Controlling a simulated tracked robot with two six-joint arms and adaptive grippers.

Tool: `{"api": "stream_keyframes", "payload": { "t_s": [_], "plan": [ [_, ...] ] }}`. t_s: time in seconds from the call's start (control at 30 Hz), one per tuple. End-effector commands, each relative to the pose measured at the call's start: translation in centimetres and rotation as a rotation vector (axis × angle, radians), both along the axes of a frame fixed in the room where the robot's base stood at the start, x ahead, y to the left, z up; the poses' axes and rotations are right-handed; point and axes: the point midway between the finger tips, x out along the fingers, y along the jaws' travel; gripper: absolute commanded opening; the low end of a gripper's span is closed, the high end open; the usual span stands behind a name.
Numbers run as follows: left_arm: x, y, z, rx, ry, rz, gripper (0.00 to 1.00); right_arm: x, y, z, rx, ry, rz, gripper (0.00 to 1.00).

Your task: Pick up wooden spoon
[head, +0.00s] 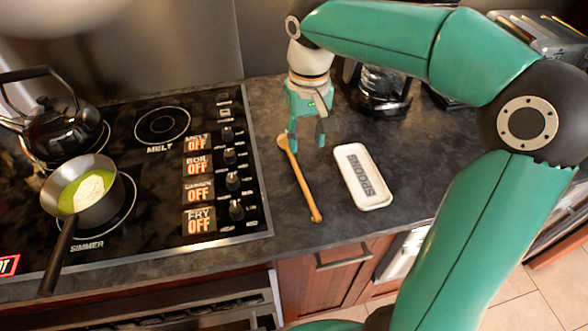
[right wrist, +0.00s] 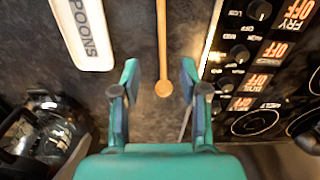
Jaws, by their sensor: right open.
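The wooden spoon (head: 300,180) lies on the dark counter between the stove and the white spoon rest. Its rounded end is at the back and its handle points toward the counter's front edge. My right gripper (head: 307,145) is above the spoon's rounded end, fingers pointing down. In the right wrist view the open fingers (right wrist: 158,92) stand on either side of the spoon (right wrist: 163,55), with nothing between them but the rounded end and counter below. Whether they touch the counter cannot be told. My left gripper is not in view.
The white spoon rest (head: 379,195) marked SPOONS lies right of the spoon. The black stove (head: 160,160) with knobs is on the left, bearing a pan (head: 88,185) of green food and a kettle (head: 55,125). A glass coffee pot (head: 380,90) stands behind the spoon rest.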

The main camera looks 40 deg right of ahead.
Motion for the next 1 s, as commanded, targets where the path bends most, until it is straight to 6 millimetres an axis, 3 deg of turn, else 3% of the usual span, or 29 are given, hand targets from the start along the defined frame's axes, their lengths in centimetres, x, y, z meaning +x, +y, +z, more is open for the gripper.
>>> {"api": "stream_keyframes", "payload": {
  "t_s": [0.1, 0.3, 0.57, 0.9, 1.0],
  "plan": [
    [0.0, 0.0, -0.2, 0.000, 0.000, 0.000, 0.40, 0.0, 0.1, -2.9, 0.001, 0.007, 0.002, 0.44],
    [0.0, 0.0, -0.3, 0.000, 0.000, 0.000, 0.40, 0.1, 0.1, -6.4, 0.000, 0.004, 0.003, 0.44],
    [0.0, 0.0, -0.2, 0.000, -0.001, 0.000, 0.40, 0.1, 0.2, -8.1, 0.000, 0.002, 0.004, 0.44],
    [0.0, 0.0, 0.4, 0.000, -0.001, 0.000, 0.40, -0.1, 0.6, -12.4, 0.001, 0.005, 0.004, 0.44],
    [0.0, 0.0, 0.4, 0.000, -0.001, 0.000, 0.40, 0.0, 0.6, -12.9, 0.000, 0.001, 0.005, 0.44]
  ]
}}
